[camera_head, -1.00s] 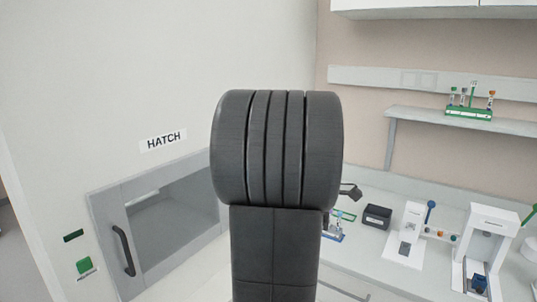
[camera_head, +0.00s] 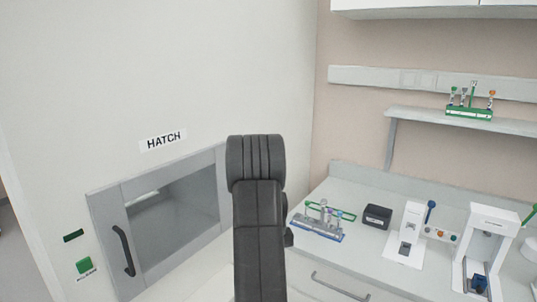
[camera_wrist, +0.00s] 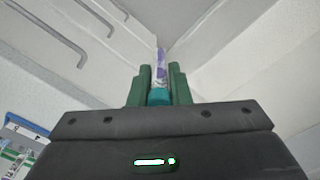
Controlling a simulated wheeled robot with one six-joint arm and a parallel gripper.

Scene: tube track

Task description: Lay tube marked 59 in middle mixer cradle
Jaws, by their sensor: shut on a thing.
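My gripper (camera_wrist: 160,74) shows in the wrist view, its green fingers shut on a slim tube (camera_wrist: 161,62) with a white and purple label and a teal part nearest the palm. No number on the tube can be read. In the head view my own arm hides the gripper and the tube. A blue-based device with a green frame and upright tubes (camera_head: 320,222) stands on the counter right of my arm. I cannot tell whether it is the mixer, and no cradle can be made out. A blue and green piece (camera_wrist: 20,138) shows at the lower left of the wrist view.
A black box (camera_head: 377,216) and white devices (camera_head: 406,238) stand farther right on the counter. A green rack with tubes (camera_head: 469,112) is on the wall shelf. The hatch (camera_head: 175,220) is at left. Drawer handles (camera_wrist: 50,35) show in the wrist view.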

